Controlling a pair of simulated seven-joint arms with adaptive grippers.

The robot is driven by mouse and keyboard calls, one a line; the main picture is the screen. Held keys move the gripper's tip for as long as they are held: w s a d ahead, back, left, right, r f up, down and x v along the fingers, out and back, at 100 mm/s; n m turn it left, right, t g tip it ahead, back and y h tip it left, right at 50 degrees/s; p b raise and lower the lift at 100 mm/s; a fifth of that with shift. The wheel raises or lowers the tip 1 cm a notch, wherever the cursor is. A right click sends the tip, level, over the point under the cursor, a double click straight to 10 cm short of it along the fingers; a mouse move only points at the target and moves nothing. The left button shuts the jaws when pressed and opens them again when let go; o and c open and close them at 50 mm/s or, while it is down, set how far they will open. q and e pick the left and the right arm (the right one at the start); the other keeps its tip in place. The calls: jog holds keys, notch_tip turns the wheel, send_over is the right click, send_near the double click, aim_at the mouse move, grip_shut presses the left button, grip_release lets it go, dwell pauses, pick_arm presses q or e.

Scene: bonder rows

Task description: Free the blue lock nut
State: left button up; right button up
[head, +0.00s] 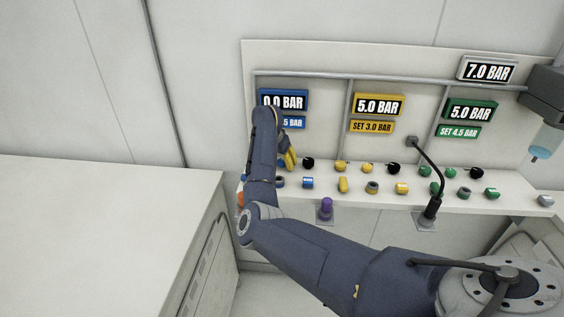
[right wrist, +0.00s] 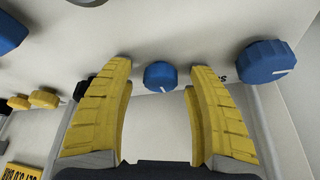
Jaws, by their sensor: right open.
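My right gripper (head: 289,160) is at the blue section of the wall panel, and its arm hides part of that section. In the right wrist view its yellow fingers (right wrist: 160,80) are open, with a small blue knob (right wrist: 160,76) showing in the gap, apart from both fingers. A larger ribbed blue knob (right wrist: 265,62) with a white mark is to the right of the fingers. Another blue part (right wrist: 10,35) is cut off at the left edge. In the head view a blue-and-grey ring (head: 280,182) and a blue part (head: 307,183) show beside my arm. I cannot tell which is the lock nut.
The blue display (head: 284,99) reads 0.0 BAR and is partly covered. The yellow display (head: 378,104) and green display (head: 471,110) read 5.0 BAR. A bent black stalk (head: 430,170) and a purple part (head: 325,208) stand nearby. A clear white counter (head: 100,230) is at left.

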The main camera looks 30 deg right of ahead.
grip_shut()
dwell(0.5)
